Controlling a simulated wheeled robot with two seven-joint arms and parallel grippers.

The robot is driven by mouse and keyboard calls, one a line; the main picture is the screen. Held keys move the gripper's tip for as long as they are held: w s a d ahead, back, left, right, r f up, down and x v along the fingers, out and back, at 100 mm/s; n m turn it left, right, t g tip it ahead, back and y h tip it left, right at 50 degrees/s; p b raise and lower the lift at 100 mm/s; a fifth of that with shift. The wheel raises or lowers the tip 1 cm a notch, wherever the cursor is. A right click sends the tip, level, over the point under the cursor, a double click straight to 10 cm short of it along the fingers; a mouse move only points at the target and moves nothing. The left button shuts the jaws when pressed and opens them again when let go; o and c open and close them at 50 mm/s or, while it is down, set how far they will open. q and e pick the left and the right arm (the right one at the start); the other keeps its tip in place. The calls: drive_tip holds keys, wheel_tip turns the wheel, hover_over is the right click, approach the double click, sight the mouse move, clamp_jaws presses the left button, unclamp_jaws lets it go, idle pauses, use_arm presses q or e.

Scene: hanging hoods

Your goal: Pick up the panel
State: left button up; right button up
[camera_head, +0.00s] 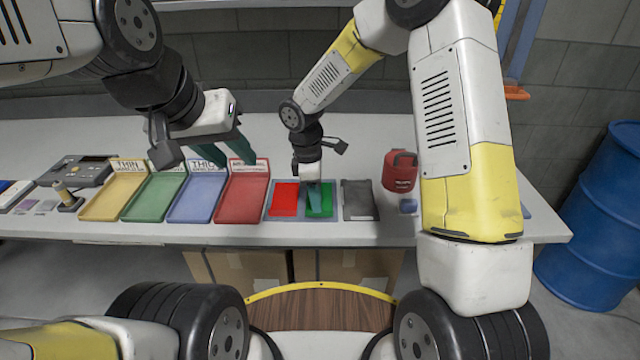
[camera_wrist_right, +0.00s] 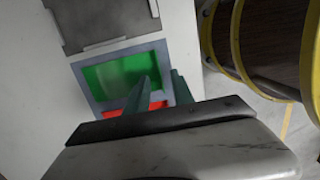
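Flat coloured panels lie on the table: a red panel (camera_head: 285,199) and a green panel (camera_head: 325,206), side by side on a blue-grey mat (camera_head: 300,216). The frames do not show which one the task means. My right gripper (camera_head: 315,208) points down at the green panel, its fingers covering part of it. In the right wrist view the fingers (camera_wrist_right: 160,77) stand apart with nothing between them, near the edge of the green panel (camera_wrist_right: 120,72); contact cannot be told. The red panel (camera_wrist_right: 140,108) is partly hidden there. My left gripper (camera_head: 232,158) is open and empty above the trays.
A dark grey plate (camera_head: 359,199) lies right of the mat, with a red container (camera_head: 400,171) beyond it. Yellow (camera_head: 113,194), green (camera_head: 152,198), blue (camera_head: 196,200) and red (camera_head: 241,202) trays stand left. A blue barrel (camera_head: 597,225) stands on the floor at right.

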drive_tip(key=shift+d+f, duration=0.15)
drive_tip(key=shift+f, duration=0.6)
drive_tip(key=shift+d+f, duration=0.1)
drive_tip(key=shift+f, duration=0.65)
clamp_jaws()
